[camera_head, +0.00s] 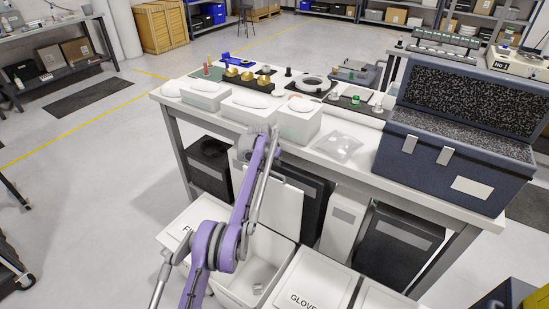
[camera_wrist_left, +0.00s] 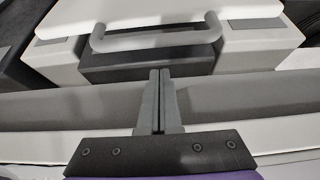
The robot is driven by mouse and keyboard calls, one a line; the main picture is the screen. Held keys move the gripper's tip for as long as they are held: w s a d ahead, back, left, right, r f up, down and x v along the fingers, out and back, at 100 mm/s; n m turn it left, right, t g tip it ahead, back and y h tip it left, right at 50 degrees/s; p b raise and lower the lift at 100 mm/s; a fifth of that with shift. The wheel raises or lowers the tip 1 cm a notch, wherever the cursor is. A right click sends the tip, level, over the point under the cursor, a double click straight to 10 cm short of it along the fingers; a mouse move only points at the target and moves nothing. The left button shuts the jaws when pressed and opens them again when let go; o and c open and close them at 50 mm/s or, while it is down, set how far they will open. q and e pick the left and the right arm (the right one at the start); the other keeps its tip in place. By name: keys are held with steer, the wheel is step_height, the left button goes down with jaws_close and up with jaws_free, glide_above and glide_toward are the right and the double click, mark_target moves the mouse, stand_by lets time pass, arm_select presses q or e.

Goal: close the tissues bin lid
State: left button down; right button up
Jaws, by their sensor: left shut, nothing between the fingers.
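The tissues bin (camera_head: 225,288) is the white open bin between two labelled bins, behind my arm. Its lid (camera_head: 281,203) stands raised at the back, on the table side, partly covered by my purple left arm. A few small pale items (camera_head: 258,288) lie inside; its own label is not visible. My left gripper (camera_head: 243,157) is near the table's front edge, above the raised lid. In the left wrist view its two fingers (camera_wrist_left: 159,78) are shut together and empty, in front of a grey bar handle (camera_wrist_left: 157,38). I cannot tell whether they touch the lid. My right gripper is out of view.
A closed bin marked "GLOVE" (camera_head: 315,281) stands at the right, another lidded bin (camera_head: 190,222) at the left. The white table (camera_head: 362,160) carries white boxes (camera_head: 295,124) and a dark blue case (camera_head: 455,150). Open floor (camera_head: 100,190) lies left.

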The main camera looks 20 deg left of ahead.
arm_select(q)
steer(key=shift+s+a+f+b, duration=0.15)
steer(key=shift+s+b, duration=0.1)
steer(key=shift+s, duration=0.6)
steer(key=shift+s+a+f+b, duration=0.1)
steer(key=shift+s+b, duration=0.1)
steer(key=shift+s, duration=0.6)
